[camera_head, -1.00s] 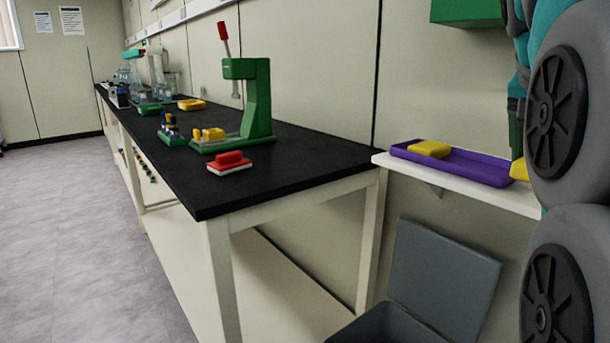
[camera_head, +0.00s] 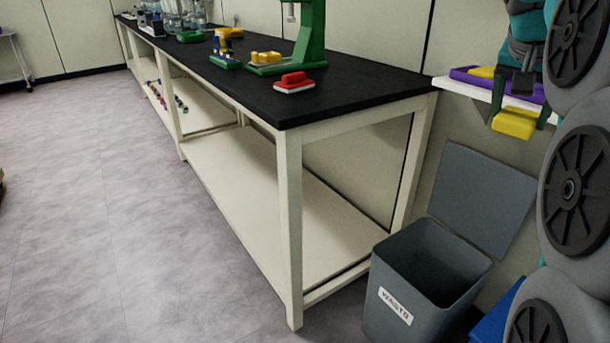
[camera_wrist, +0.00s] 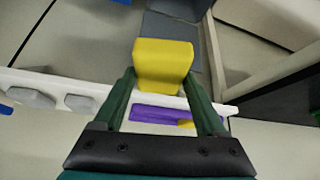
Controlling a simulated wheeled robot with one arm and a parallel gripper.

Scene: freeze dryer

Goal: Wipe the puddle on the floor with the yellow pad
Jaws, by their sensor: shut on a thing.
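My gripper (camera_head: 527,112) is at the right of the head view. It is shut on a yellow pad (camera_head: 514,122), held in the air in front of the white shelf. In the wrist view the yellow pad (camera_wrist: 163,62) sits between the green fingers of my gripper (camera_wrist: 160,85). A second yellow pad (camera_head: 482,72) lies in the purple tray (camera_head: 466,76) on the shelf, partly hidden by my arm. No puddle shows in these frames; the visible grey floor (camera_head: 70,230) looks dry.
A grey waste bin (camera_head: 400,318) with its lid up stands below the shelf, right of the long black-topped bench (camera_head: 365,88). A red and white block (camera_head: 294,83) and a green press (camera_head: 311,35) stand on the bench. The floor left of the bench is clear.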

